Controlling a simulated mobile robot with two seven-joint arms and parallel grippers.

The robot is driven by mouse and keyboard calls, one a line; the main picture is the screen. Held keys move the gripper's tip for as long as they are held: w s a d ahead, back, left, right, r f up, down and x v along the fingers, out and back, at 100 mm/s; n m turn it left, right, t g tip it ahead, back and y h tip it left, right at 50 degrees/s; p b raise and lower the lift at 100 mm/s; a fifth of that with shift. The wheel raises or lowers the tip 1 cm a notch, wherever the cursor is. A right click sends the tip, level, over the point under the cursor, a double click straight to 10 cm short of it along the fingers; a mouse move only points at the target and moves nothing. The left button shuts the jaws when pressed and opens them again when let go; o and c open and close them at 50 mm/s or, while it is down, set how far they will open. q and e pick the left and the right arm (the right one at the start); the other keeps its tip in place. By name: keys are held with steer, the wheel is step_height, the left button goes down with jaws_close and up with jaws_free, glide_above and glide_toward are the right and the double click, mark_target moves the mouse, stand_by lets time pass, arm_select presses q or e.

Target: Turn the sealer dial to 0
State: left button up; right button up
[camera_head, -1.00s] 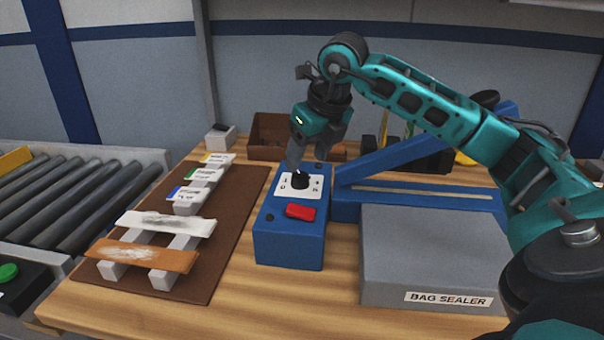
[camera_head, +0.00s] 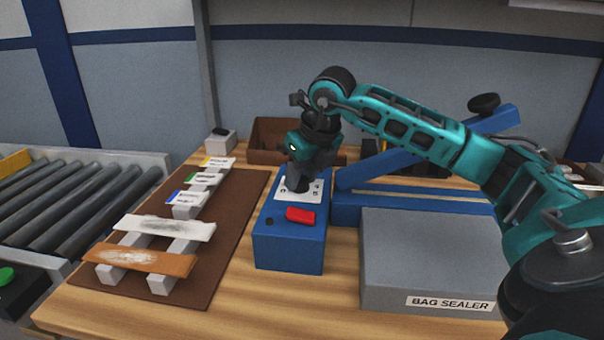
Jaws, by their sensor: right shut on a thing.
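The sealer dial is a black knob on a white plate (camera_head: 314,189) with printed marks, on top of a blue control box (camera_head: 288,246). My right gripper (camera_head: 298,183) points down over the plate and is shut on the dial, which it now hides almost fully. Which mark the dial points to cannot be seen. A red rocker switch (camera_head: 300,215) sits on the box in front of the plate. The bag sealer (camera_head: 432,255), a grey block with a blue arm, stands to the right. My left gripper is not in view.
A brown mat (camera_head: 232,230) on the left holds several tagged blocks, a white strip (camera_head: 165,227) and an orange strip (camera_head: 140,260) on white supports. A roller conveyor (camera_head: 75,205) lies beyond. A brown bin (camera_head: 270,140) stands behind the box. The sealer's raised blue arm (camera_head: 425,148) is close to my right arm.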

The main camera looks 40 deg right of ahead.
steer(key=c, duration=0.4)
steer(key=shift+c, duration=0.2)
